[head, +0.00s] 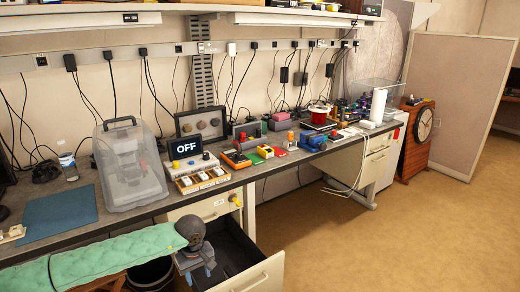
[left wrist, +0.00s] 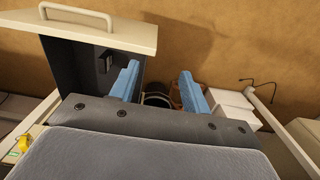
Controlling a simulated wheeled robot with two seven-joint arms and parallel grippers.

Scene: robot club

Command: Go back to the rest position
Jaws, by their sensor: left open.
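My left gripper (head: 195,268) is at the bottom of the head view, at the end of my arm coming in from the left. It is low in front of the bench, beside the left side of an open drawer (head: 268,274). In the left wrist view my left gripper (left wrist: 158,88) shows two blue fingers spread apart with nothing held between them. The open drawer (left wrist: 100,32) with its cream front and handle is at the upper left there. My right gripper is not in view.
The workbench (head: 85,240) carries a grey clear-covered machine (head: 130,170), an OFF display (head: 185,147) and many small items. A dark bin (head: 152,274) stands below the bench. A white box (left wrist: 236,108) is on the floor in the left wrist view. Open floor (head: 400,240) lies right.

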